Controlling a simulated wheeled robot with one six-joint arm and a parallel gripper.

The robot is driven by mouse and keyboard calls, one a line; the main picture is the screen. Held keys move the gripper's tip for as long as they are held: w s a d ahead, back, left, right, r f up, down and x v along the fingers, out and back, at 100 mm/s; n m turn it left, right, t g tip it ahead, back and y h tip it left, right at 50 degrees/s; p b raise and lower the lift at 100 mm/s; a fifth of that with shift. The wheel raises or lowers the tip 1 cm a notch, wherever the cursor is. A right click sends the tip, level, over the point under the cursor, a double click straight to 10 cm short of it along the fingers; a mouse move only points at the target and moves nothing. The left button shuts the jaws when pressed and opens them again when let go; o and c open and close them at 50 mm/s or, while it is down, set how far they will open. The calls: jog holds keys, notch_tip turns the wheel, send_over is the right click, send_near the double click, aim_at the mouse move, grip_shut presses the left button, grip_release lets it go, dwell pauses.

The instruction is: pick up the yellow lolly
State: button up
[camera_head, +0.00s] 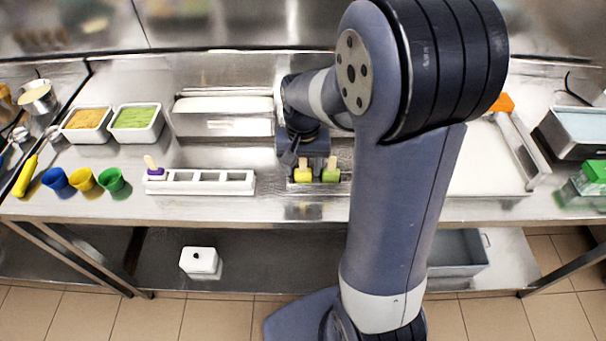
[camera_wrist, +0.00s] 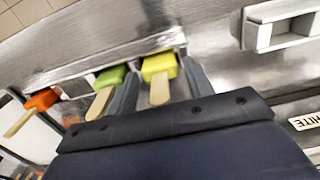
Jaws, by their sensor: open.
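The yellow lolly (camera_head: 303,174) has a pale wooden stick and stands at the front of the metal counter, left of the green lolly (camera_head: 331,174). In the wrist view the yellow lolly (camera_wrist: 159,67) is at the upper middle, its stick pointing towards my gripper. My gripper (camera_wrist: 162,80) is open, with one grey finger on each side of the yellow lolly. I cannot tell whether either finger touches it. The left finger lies between the yellow and green lollies. In the head view my arm covers part of this area.
An orange lolly (camera_wrist: 42,100) is beyond the green one. A white slotted holder (camera_head: 210,186) with a purple lolly (camera_head: 155,172) stands to the left. Blue, yellow and green cups and two filled tubs are farther left. The counter's front edge is close.

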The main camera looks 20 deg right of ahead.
jog(key=shift+c, duration=0.3)
jog(key=c, duration=0.6)
jog(key=shift+r, duration=0.15)
jog(key=shift+c, duration=0.2)
notch_tip(320, 180, up, 9)
jog(key=shift+r+b, duration=0.15)
jog(key=shift+b, duration=0.15)
notch_tip(320, 180, up, 8)
jog(key=p, duration=0.6)
jog(key=shift+f, duration=0.2)
jog(key=shift+w, duration=0.1)
